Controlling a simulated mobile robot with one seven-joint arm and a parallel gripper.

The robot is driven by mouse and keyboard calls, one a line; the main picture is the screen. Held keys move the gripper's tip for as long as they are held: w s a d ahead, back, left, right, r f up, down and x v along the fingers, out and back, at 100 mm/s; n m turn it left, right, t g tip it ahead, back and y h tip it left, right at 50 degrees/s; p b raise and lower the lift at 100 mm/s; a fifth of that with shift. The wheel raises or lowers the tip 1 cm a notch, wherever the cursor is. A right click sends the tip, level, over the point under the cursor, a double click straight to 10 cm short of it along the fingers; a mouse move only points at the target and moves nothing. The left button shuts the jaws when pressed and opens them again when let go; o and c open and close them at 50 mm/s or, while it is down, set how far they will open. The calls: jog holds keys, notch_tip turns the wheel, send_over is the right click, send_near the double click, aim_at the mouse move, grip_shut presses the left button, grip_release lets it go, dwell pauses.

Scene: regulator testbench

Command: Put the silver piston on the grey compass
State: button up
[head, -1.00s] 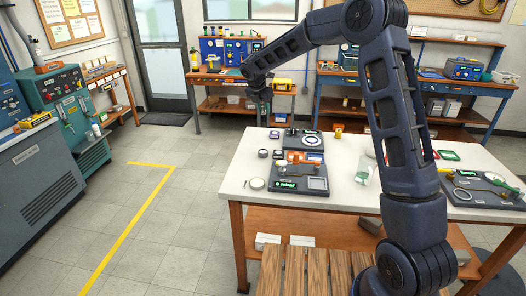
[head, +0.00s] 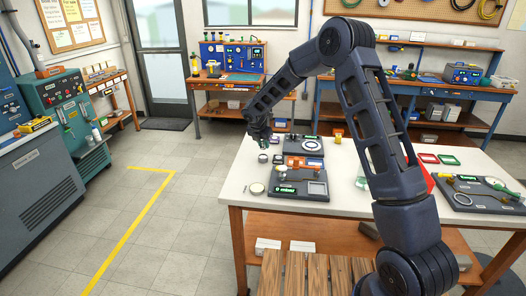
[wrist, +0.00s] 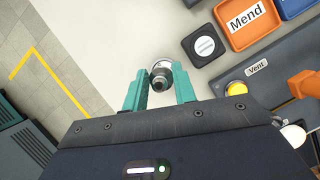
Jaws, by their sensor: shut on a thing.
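My gripper (head: 261,138) is above the far left part of the white table. In the wrist view its teal fingers (wrist: 159,92) are shut on the silver piston (wrist: 158,80), a small metal cylinder seen nearly end-on. A small round grey disc (head: 263,158), which looks like the grey compass, lies on the table just below the gripper in the head view. In the wrist view a pale rim (wrist: 160,64) shows behind the piston; the piston hides most of it. I cannot tell whether they touch.
A dark square block (wrist: 204,46) lies close to the right, with the orange "Mend" tray (wrist: 250,22) beyond. A dark board (head: 290,193) with a yellow button (wrist: 237,88) stands nearby. A pale round disc (head: 257,188) lies nearer the front. The table's left edge is close.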

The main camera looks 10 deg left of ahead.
aim_at(262, 147)
jog(key=shift+f, duration=1.95)
jog(key=shift+f, duration=0.1)
jog(key=o, duration=1)
jog(key=v, duration=1.2)
jog(key=shift+d, duration=0.1)
